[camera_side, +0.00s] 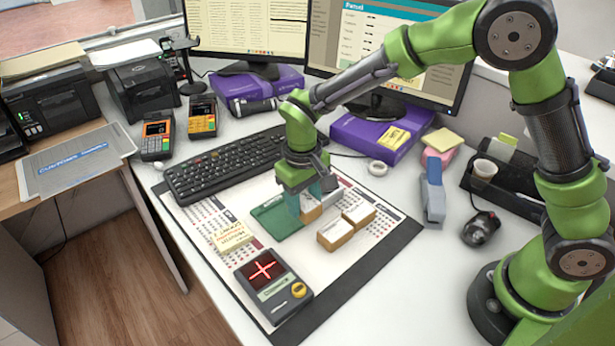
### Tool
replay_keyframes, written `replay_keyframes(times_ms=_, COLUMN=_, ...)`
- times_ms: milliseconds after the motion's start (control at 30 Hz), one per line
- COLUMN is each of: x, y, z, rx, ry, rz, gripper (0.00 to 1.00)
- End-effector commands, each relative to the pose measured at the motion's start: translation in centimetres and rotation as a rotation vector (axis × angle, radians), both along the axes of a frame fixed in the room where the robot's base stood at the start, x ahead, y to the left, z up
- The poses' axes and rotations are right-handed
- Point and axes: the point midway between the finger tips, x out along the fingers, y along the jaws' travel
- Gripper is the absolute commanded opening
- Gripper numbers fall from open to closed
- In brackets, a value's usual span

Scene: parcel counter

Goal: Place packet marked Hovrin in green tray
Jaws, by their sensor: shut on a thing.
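The green tray (272,220) lies on the desk mat, left of my gripper. My gripper (308,207) points down at the tray's right edge and is shut on a small brown packet (312,214), partly hidden by the fingers. I cannot tell whether this packet touches the mat. Two brown packets with white tops, a nearer one (335,234) and a farther one (358,215), sit to the right. A pale packet-like thing (331,194) shows just behind the gripper, partly hidden. The labels are too small to read, so I cannot tell which packet is Hovrin.
A dark device with a red cross display (268,284) stands at the mat's near end. Yellow notes (231,237) lie left of the tray. A keyboard (225,163) lies behind it. A stapler (433,192) and a mouse (480,229) are to the right. The mat's right front is clear.

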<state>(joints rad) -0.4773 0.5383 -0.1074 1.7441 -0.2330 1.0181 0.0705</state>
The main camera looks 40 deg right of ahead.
Motion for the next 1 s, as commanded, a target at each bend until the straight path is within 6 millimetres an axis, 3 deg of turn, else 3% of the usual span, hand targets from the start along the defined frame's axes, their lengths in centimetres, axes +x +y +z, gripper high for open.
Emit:
replay_keyframes(times_ms=133, x=2.5, y=0.9, z=-0.3, rx=-0.001, ry=-0.001, rz=0.0, gripper=0.03)
replay_keyframes(times_ms=400, x=4.1, y=1.6, z=-0.4, rx=-0.001, ry=0.0, rz=-0.001, gripper=0.03)
replay_keyframes(times_ms=633, x=4.0, y=1.6, z=-3.7, rx=-0.002, ry=0.002, rz=0.001, gripper=0.03)
replay_keyframes(times_ms=1000, x=4.0, y=1.6, z=-4.2, rx=0.0, ry=0.0, rz=0.0, gripper=0.03)
